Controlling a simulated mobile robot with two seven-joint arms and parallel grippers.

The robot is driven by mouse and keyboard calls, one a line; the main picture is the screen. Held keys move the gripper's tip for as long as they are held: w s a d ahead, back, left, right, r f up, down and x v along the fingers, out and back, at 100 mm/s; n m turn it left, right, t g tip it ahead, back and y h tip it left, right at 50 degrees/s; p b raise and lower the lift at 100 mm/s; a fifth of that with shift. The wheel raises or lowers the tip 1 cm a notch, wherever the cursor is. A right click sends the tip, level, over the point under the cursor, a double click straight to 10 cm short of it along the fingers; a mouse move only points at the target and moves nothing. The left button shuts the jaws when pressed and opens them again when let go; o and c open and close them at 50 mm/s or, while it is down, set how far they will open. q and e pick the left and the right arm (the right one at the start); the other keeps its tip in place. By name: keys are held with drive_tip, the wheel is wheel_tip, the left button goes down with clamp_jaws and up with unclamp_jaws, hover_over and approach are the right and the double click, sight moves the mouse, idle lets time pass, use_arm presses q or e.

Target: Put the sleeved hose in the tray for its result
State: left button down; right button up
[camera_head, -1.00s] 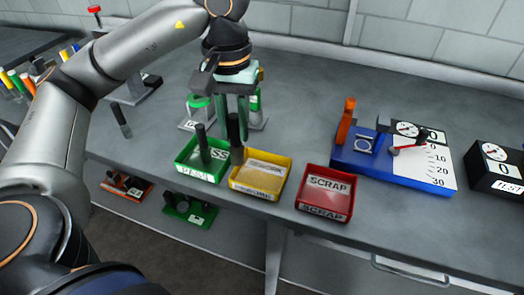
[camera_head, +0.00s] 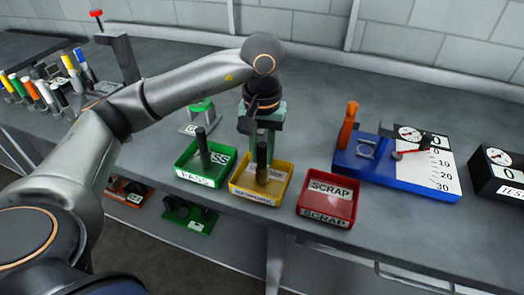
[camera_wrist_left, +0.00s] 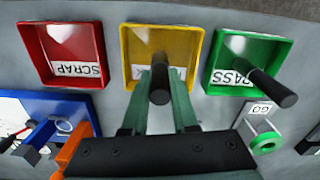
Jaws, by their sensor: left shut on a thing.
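My left gripper (camera_head: 264,140) is shut on a black sleeved hose (camera_head: 262,160), held upright at the yellow tray (camera_head: 244,191), whose label is partly covered but looks like REWORK. The wrist view also shows the hose (camera_wrist_left: 160,88) between the fingers, over the yellow tray (camera_wrist_left: 131,62). I cannot tell whether its lower end touches the tray floor. The green PASS tray (camera_head: 187,174) is to the left, with another black hose (camera_head: 202,145) in it. The red SCRAP tray (camera_head: 341,191) is to the right and empty. My right gripper is out of view.
A blue test fixture (camera_head: 385,172) with an orange handle (camera_head: 349,120) and a dial board stands right of the trays. A black gauge box (camera_head: 497,175) is at the far right. A green-topped GO gauge (camera_head: 200,110) stands behind the PASS tray. Coloured-handled tools (camera_head: 35,92) stand at left.

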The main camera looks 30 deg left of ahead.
use_arm(q)
drive_tip(key=shift+f+b, duration=0.25)
drive_tip(key=shift+b, duration=0.05)
drive_tip(key=c, duration=0.7)
unclamp_jaws()
drive_tip(key=shift+r, duration=0.1)
drive_tip(key=shift+r+p, duration=0.35)
drive_tip(key=shift+r, duration=0.1)
wheel_tip(320, 180, up, 11)
drive_tip(key=shift+f+p, duration=0.2)
drive_tip(key=shift+p, duration=0.9)
drive_tip(key=shift+r, duration=0.4)
